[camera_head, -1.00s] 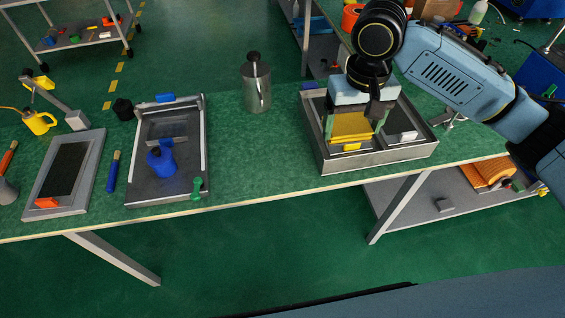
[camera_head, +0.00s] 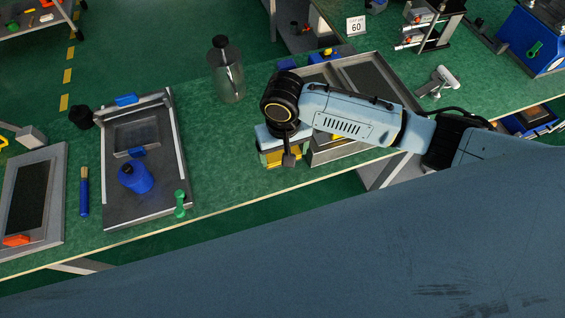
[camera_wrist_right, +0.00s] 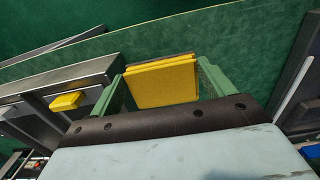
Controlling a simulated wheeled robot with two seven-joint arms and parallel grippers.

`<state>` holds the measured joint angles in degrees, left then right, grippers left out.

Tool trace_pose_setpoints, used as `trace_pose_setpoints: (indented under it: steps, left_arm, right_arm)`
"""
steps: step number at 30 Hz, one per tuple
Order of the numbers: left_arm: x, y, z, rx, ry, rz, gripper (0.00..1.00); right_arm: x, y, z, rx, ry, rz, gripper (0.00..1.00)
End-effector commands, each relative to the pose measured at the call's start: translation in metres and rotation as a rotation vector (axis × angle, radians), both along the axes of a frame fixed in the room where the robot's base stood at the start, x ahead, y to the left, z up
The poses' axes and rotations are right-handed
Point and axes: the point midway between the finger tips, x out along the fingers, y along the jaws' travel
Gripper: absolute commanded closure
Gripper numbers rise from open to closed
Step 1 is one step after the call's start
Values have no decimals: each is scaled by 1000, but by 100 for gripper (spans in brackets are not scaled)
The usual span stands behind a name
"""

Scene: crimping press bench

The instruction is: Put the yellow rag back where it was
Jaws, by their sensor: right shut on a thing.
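My right gripper (camera_head: 274,160) is shut on the yellow rag (camera_wrist_right: 160,82), a folded pad held between its green fingers in the right wrist view. In the head view the rag is mostly hidden under my wrist. The gripper hangs over the bench by its front edge, just left of the grey two-part tray (camera_head: 389,72). The tray also shows at the left of the wrist view (camera_wrist_right: 80,80), apart from the rag. A small yellow block (camera_wrist_right: 66,101) sits at that tray. My left gripper is not in view.
The green bench top between fixture and gripper is clear.

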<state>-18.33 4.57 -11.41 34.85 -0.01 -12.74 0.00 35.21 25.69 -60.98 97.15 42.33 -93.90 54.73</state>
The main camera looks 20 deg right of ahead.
Motion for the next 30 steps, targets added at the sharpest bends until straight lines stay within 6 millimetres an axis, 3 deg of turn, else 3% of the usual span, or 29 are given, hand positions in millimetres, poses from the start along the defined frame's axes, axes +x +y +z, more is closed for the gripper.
trace_pose_setpoints:
  steps: [3,9,15,26,27,30]
  left_arm:
    - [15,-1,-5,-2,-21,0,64]
    - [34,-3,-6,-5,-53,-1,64]
    - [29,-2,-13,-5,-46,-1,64]
    - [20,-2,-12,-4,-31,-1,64]
    - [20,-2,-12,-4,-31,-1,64]
    - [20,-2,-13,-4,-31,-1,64]
  right_arm:
    - [0,0,-21,-1,0,-1,40]
    - [1,0,-35,0,-1,0,40]
    - [0,0,-63,0,0,1,40]
    - [0,0,-67,0,0,0,40]
    - [0,0,-67,0,0,0,18]
    - [0,0,-67,0,-1,0,5]
